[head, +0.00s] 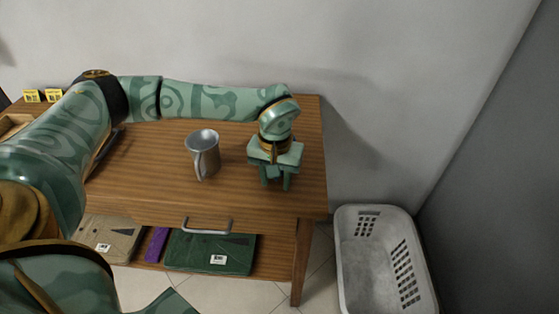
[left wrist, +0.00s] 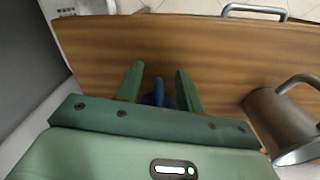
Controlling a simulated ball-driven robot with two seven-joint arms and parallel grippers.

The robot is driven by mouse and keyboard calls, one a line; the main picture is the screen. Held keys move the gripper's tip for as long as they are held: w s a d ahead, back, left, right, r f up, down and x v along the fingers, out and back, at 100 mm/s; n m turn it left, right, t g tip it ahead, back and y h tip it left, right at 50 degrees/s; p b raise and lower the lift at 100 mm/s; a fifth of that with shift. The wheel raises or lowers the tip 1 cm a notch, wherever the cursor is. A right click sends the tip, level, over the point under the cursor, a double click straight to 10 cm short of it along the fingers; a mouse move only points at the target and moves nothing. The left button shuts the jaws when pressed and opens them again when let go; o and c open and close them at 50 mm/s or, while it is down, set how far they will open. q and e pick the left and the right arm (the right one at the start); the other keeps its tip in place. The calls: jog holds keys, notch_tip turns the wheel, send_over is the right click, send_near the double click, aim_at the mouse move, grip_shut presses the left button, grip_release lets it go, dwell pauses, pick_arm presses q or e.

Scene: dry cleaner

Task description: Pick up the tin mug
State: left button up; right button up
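The tin mug (head: 203,158) is grey metal and stands upright on the wooden table, its handle toward the front. It also shows at the right of the left wrist view (left wrist: 283,122), outside my fingers. My left gripper (head: 275,181) is to the right of the mug in the head view, pointing down over the table's right part. In the left wrist view its two fingers (left wrist: 158,86) are apart, so it is open and not on the mug. A small dark blue thing (left wrist: 158,94) shows between the fingers; I cannot tell whether they touch it. My right gripper is not in view.
The wooden table (head: 145,182) has a drawer handle (head: 207,226) in front. Folded clothes, including a green one (head: 211,252), lie on the shelf below. A grey laundry basket (head: 384,262) stands on the floor at right. Small yellow cards (head: 53,95) stand at the back left.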

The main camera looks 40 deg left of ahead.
pick_arm(q)
grip_shut()
jog(key=shift+r, duration=0.1)
